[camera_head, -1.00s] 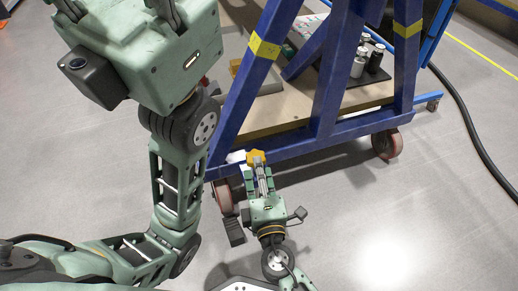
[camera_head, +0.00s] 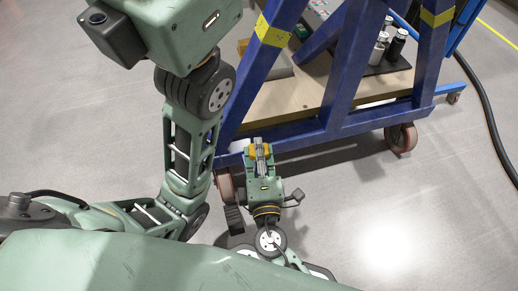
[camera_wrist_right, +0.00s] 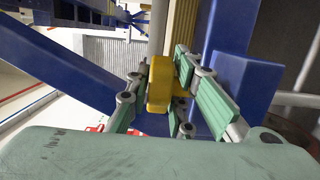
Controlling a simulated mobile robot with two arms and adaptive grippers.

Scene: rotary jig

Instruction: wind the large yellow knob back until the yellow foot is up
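The large yellow knob (camera_wrist_right: 159,84) is in the right wrist view, on a grey rod. In the head view, yellow parts of it (camera_head: 251,149) show at the tip of my right gripper (camera_head: 260,150), beside the blue frame's lower beam. The right gripper (camera_wrist_right: 163,92) has one finger on each side of the knob. Its fingers stand apart, with a narrow gap on the left; contact on the right is unclear. My left arm fills the upper left of the head view, and its gripper is outside the picture. I cannot make out the yellow foot.
The blue frame (camera_head: 345,75) with yellow bands stands on casters (camera_head: 401,138). Its wooden shelf (camera_head: 300,97) carries several metal cylinders (camera_head: 394,44) on a dark mat. A black cable (camera_head: 487,120) lies at the right. The floor at the lower right is clear.

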